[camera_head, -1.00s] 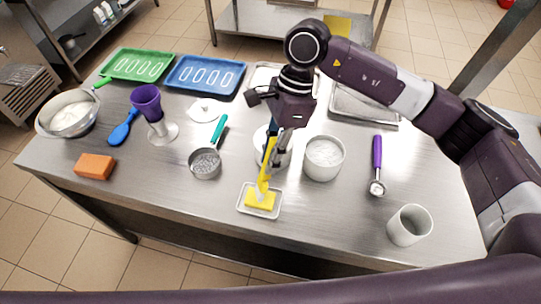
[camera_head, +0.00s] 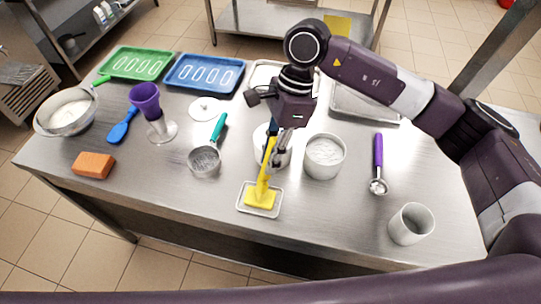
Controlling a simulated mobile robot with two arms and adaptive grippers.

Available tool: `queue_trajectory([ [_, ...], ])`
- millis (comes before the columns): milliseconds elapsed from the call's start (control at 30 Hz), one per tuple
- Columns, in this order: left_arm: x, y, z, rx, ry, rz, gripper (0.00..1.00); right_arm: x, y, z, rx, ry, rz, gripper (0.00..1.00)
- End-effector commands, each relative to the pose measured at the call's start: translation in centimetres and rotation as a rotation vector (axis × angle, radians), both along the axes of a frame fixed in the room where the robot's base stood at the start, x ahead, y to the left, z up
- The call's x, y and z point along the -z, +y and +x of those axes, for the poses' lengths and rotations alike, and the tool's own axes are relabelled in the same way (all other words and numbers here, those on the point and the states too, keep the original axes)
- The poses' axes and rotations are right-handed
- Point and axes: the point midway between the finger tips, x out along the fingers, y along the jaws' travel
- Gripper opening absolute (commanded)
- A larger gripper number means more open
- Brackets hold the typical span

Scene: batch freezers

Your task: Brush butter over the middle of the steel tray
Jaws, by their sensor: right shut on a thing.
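My right gripper (camera_head: 277,147) is shut on the handle of a yellow brush (camera_head: 265,179), held upright with its head down. The brush head is in or just over the butter in a small white dish (camera_head: 244,207) at the front middle of the table; the yellow of brush and butter merges, so contact is hard to tell. A steel tray (camera_head: 366,108) lies at the back right, partly behind my arm. Another pale tray (camera_head: 262,76) shows at the back middle, mostly hidden by my gripper and wrist. My left gripper is not in view.
A white tub (camera_head: 325,157) stands just right of the brush, and a steel measuring cup (camera_head: 205,162) to its left. A purple-handled scoop (camera_head: 378,160) and a white cup (camera_head: 410,224) are at the right. Green (camera_head: 138,63) and blue (camera_head: 205,73) trays lie at the back left.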

Motion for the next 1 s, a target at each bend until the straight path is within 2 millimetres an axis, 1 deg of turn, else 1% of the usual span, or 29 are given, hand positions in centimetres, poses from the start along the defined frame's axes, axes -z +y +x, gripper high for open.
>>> queue_trajectory([
  [1000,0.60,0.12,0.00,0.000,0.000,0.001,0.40,0.21,-0.03,-0.05,-0.001,0.002,-0.001,0.00],
])
